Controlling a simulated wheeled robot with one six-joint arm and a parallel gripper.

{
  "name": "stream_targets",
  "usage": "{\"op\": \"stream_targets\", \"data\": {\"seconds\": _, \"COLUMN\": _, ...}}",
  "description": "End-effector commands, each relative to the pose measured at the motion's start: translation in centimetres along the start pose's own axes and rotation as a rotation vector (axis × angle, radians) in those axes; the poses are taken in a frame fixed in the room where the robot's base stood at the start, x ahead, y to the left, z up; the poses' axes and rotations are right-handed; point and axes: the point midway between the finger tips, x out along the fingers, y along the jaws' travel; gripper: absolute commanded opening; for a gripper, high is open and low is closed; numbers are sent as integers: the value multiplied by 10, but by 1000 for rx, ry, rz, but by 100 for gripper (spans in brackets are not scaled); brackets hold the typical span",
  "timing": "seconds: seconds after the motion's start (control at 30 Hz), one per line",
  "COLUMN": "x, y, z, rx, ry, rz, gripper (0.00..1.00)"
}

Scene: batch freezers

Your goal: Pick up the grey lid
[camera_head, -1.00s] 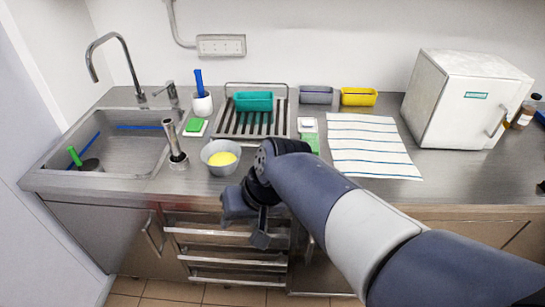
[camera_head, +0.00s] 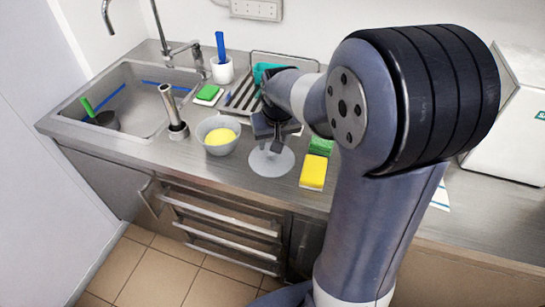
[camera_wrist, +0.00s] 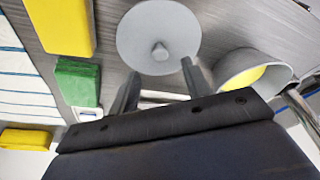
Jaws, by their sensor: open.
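The grey lid (camera_head: 271,162) is a flat round disc on the steel counter, right of the grey bowl. In the wrist view the lid (camera_wrist: 158,28) shows whole, with a small knob at its middle. My gripper (camera_head: 270,138) is above the back part of the lid, pointing down. In the wrist view its two fingers (camera_wrist: 158,78) are apart with nothing between them, and their tips are near the lid's edge, around the line of the knob. I cannot tell how high the tips are above the lid.
The grey bowl (camera_head: 204,133) holding something yellow stands close on the left. A yellow sponge (camera_head: 313,172) and a green sponge (camera_head: 320,146) lie on the right. A metal cylinder (camera_head: 171,108) stands by the sink (camera_head: 140,83). A drying rack (camera_head: 240,92) is behind.

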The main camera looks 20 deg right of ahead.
Motion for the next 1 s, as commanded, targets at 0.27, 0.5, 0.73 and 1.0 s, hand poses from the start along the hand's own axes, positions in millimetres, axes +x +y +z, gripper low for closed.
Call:
{"op": "stream_targets", "data": {"seconds": 0.27, "x": 29, "y": 0, "z": 1, "rx": 0, "ry": -6, "rz": -1, "gripper": 46}}
{"op": "stream_targets", "data": {"seconds": 0.5, "x": 52, "y": 0, "z": 0, "rx": 0, "ry": -2, "rz": -1, "gripper": 46}}
{"op": "stream_targets", "data": {"seconds": 0.73, "x": 54, "y": 0, "z": 0, "rx": 0, "ry": -1, "rz": -1, "gripper": 46}}
{"op": "stream_targets", "data": {"seconds": 1.0, "x": 54, "y": 0, "z": 0, "rx": 0, "ry": 0, "rz": -1, "gripper": 27}}
